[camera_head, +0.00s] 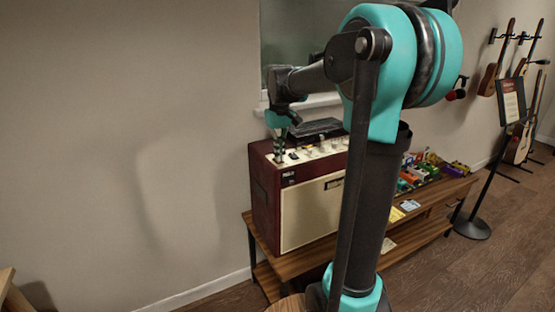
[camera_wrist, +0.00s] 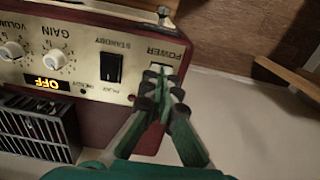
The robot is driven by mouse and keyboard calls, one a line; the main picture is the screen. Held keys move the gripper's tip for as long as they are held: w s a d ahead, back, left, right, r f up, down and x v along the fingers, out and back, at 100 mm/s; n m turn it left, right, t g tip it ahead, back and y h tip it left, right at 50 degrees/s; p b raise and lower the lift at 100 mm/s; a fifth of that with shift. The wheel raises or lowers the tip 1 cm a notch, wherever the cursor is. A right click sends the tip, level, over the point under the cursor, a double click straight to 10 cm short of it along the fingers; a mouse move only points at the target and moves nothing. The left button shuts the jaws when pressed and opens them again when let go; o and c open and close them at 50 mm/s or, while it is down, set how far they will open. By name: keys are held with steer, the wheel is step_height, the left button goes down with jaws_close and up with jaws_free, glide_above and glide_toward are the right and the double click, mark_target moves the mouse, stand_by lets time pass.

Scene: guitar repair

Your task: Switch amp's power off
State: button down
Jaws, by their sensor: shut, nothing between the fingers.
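The amp (camera_head: 313,210), dark red with a cream front, stands on a wooden bench at the wall. My gripper (camera_head: 279,157) reaches down onto the left end of its top control panel. In the wrist view, my gripper (camera_wrist: 160,74) is shut and empty, its fingertips just below the POWER label (camera_wrist: 166,53). The fingertips cover most of the power switch spot; the switch's position and any contact cannot be told. The black STANDBY rocker (camera_wrist: 111,68) is left of the fingers. A small lit display (camera_wrist: 47,83) reads OFF.
White knobs (camera_wrist: 55,59) sit left of the switches on the panel. A black slotted object (camera_wrist: 38,127) lies beside them. The wooden bench (camera_head: 410,215) holds colourful pedals (camera_head: 420,168) right of the amp. A black stand (camera_head: 472,225) and wall guitars (camera_head: 490,78) are farther right.

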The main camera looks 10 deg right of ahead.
steer(key=shift+r, duration=3.45)
